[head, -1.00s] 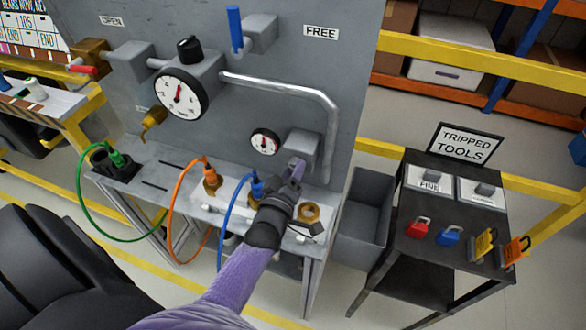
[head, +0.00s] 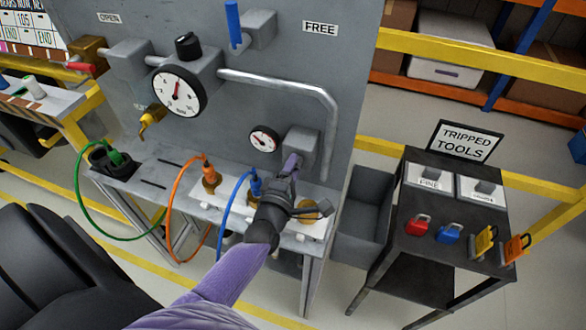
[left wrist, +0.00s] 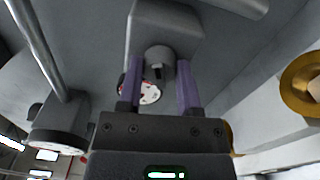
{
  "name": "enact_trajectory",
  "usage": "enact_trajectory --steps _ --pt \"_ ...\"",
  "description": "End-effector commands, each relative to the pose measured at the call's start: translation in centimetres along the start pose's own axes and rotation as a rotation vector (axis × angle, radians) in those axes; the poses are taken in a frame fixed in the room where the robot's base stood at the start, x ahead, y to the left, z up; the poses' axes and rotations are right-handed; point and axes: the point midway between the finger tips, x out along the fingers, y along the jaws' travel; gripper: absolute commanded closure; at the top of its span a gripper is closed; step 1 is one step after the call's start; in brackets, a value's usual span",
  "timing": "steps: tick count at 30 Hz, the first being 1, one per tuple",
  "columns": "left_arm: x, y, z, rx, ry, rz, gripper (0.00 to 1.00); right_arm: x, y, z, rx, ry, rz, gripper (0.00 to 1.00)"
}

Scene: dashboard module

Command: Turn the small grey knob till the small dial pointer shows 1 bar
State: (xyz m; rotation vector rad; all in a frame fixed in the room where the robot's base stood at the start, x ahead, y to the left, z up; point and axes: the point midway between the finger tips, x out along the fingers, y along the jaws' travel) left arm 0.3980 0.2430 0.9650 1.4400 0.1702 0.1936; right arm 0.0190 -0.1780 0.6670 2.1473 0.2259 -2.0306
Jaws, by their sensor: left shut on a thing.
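The small grey knob (left wrist: 159,62) is on the front of a grey valve box (head: 302,146) on the panel. My left gripper (head: 292,165) is shut on this knob, with a purple finger on either side in the left wrist view. In the head view the fingers hide the knob. The small dial (head: 263,139) is left of the box, white with a black rim. Its red pointer appears to lean to the upper left; its numbers are too small to read. The left wrist view shows part of the small dial (left wrist: 150,93) behind a finger. My right gripper is not in view.
A large dial (head: 179,92) with a black knob (head: 188,46) above it and a grey pipe (head: 300,83) are on the panel. Orange and blue hoses (head: 233,200) rise beside my left arm. A grey bin (head: 365,215) and black tool stand (head: 450,200) are at right.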

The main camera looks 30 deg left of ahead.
Motion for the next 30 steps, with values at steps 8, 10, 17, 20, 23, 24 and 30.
enact_trajectory --steps 8,10,17,20,23,24,30 --pt "-0.05 -0.13 -0.05 -0.095 0.001 -0.003 1.0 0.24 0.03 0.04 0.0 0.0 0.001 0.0" --pt "-0.06 -0.13 -0.06 -0.106 0.001 -0.004 1.0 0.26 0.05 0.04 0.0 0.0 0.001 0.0" --pt "-0.06 -0.12 -0.06 -0.122 0.001 -0.004 1.0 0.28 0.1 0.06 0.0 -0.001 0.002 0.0" --pt "-0.06 -0.13 -0.06 -0.122 0.001 -0.004 1.0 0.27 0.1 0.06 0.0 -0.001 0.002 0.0" --pt "-0.07 -0.14 -0.06 -0.121 0.001 -0.004 1.0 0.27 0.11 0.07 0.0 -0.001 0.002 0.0" --pt "-0.07 -0.14 -0.06 -0.121 0.001 -0.005 1.0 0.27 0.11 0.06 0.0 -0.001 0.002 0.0" --pt "-0.05 -0.1 -0.04 -0.121 0.001 -0.003 0.22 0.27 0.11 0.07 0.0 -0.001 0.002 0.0"
